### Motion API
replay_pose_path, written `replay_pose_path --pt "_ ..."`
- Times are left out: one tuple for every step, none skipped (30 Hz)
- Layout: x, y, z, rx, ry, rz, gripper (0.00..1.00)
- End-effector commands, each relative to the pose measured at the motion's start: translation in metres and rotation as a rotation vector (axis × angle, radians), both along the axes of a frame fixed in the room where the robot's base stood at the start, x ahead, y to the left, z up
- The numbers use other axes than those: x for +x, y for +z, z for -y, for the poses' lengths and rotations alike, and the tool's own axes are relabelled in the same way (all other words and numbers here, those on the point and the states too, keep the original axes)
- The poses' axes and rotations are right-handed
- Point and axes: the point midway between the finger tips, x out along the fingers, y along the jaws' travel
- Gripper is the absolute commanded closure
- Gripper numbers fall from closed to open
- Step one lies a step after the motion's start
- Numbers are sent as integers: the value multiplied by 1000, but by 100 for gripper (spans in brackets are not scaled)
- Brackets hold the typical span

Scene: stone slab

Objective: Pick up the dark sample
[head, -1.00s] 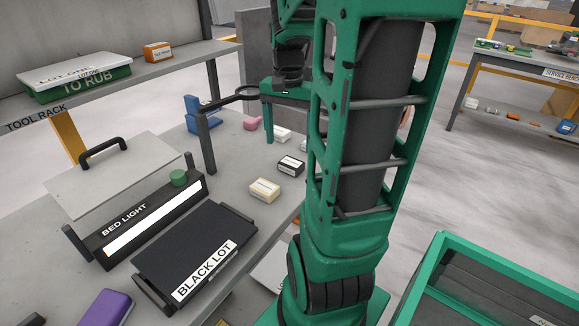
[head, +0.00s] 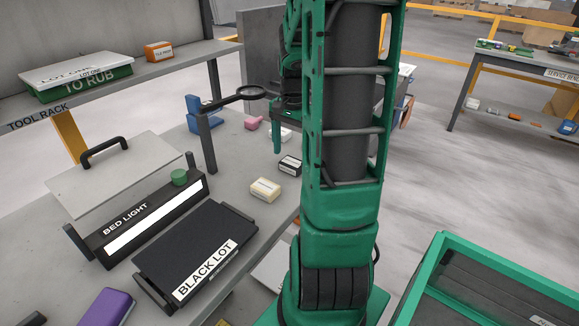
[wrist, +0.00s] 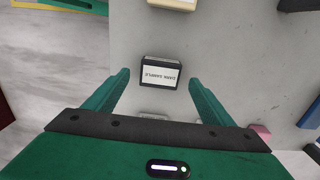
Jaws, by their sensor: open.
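The dark sample (head: 290,166) is a small black block with a white label on its top. It lies on the grey slab bench behind the cream block in the head view. In the wrist view the dark sample (wrist: 161,72) lies between the tips of my two green fingers, with clear gaps on both sides. My gripper (wrist: 158,78) is open and empty. In the head view only a green finger of my gripper (head: 277,138) shows beside my arm, near the sample; the rest is hidden. I cannot tell its exact height above the sample.
A cream block (head: 265,189) lies in front of the sample. A white block (head: 284,134) and a pink object (head: 253,123) lie behind it. The black lot tray (head: 190,247) sits further forward.

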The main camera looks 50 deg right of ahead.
Motion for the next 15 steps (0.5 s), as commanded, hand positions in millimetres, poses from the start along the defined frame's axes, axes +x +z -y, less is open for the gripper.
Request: replay_pose_path --pt "1 -9 0 3 -2 -2 23" --pt "1 -13 0 3 -2 -2 23" --pt "1 -18 0 3 -1 -3 23" --pt "1 -21 0 2 -1 -2 23" --pt "1 -24 0 2 -1 -2 23" --pt "1 -28 0 2 -1 -2 23" --pt "1 -30 0 1 -1 -1 23" --pt "1 -31 0 0 -1 -1 23" --pt "1 -32 0 0 -1 -1 23" --pt "2 -32 0 0 -1 0 23" --pt "2 -32 0 -1 -1 0 23" --pt "2 -32 0 -1 -1 0 23" --pt "2 -32 0 -1 -1 0 23" --pt "2 -32 0 -1 -1 0 23" --pt "2 -32 0 -1 -1 0 23"
